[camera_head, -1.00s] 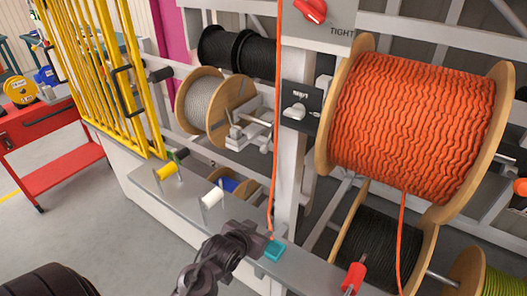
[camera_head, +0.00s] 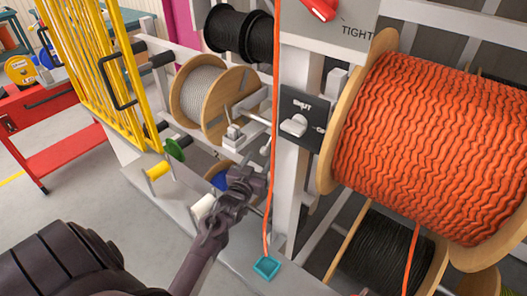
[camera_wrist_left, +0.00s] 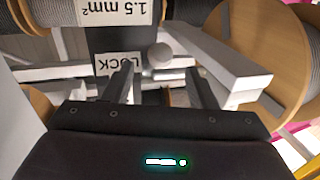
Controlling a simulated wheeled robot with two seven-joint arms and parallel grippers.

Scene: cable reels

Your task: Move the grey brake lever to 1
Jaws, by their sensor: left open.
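A pale grey lever-like mechanism (camera_head: 240,128) stands beside the reel of grey cable (camera_head: 205,98) in the head view. In the left wrist view, a grey round knob (camera_wrist_left: 160,55) shows beside a white label reading LOCK (camera_wrist_left: 118,65); I take this to be the grey brake lever. No 1 mark is readable. My left gripper (camera_head: 245,178) is just below the mechanism in the head view. In the wrist view its fingers (camera_wrist_left: 163,86) are open, with the knob beyond and between them; I see no contact. My right gripper is not in view.
A large orange cable reel (camera_head: 430,150) is at the right. A panel (camera_head: 310,108) with a pale knob is on the post. A yellow gate (camera_head: 95,70) is at the left.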

